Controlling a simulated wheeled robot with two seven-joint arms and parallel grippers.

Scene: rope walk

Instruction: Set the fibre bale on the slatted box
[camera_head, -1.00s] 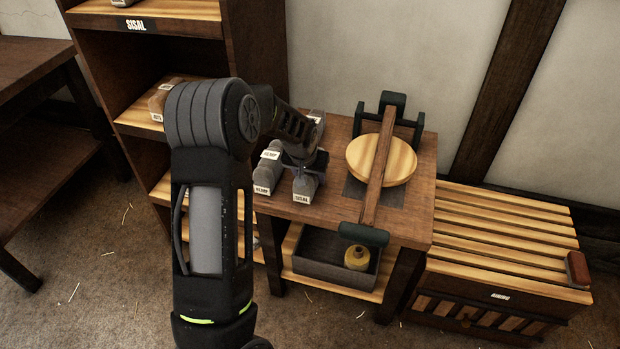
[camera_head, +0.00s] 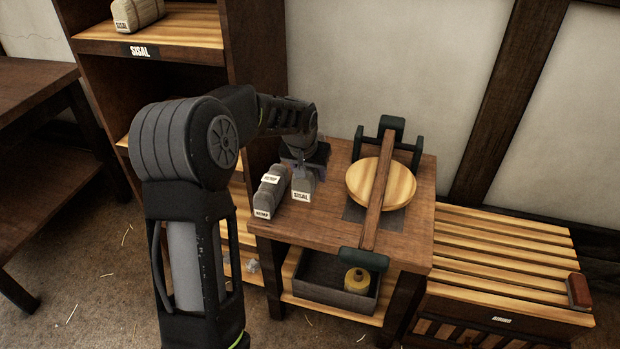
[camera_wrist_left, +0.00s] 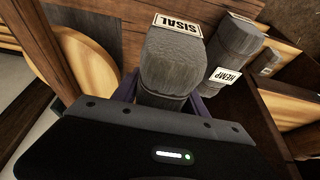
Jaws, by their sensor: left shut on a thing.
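My left gripper (camera_head: 304,157) is shut on a grey bale with a SISAL label (camera_head: 303,184), above the left part of the small wooden table (camera_head: 330,220). In the left wrist view this bale (camera_wrist_left: 172,65) sits between the jaws, label outward. The slatted box (camera_head: 500,245), with pale slats across its top, stands on the floor right of the table. The gripper and bale are well left of it. My right gripper is not in view.
A round wooden disc under a beam (camera_head: 384,182) stands between the bale and the box. A red-brown block (camera_head: 578,290) sits at the box's right end. The box's other slats are bare.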

